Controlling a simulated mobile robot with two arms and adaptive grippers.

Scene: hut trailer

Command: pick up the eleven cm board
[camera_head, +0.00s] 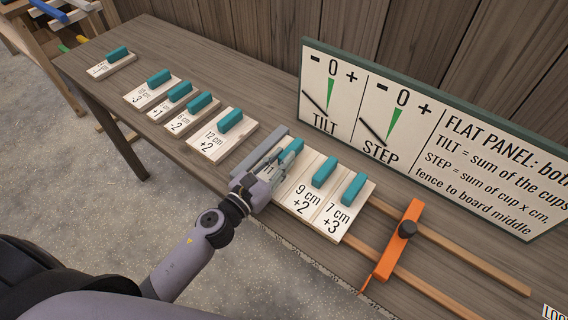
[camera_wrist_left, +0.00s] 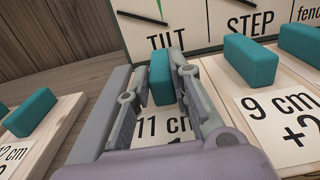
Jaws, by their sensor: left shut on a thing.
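The eleven cm board (camera_wrist_left: 163,127) lies in the left wrist view with "11 cm" printed on it and a teal block handle (camera_wrist_left: 161,78) on top. In the head view its handle (camera_head: 294,146) shows between my fingers, and my gripper hides much of the board. My left gripper (camera_wrist_left: 162,88) is shut on the teal handle, one finger on each side. The head view also shows my left gripper (camera_head: 285,160) over this board, at the left end of the row with the 9 cm +2 board (camera_head: 303,198) and 7 cm +3 board (camera_head: 335,217). My right gripper is not in view.
A grey bar (camera_head: 259,151) stands along the row's left side. To the right are an orange clamp (camera_head: 400,240) and two wooden rails (camera_head: 470,262). The 12 cm +2 board (camera_head: 212,144) and several others lie left. A sign panel (camera_head: 440,130) stands behind.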

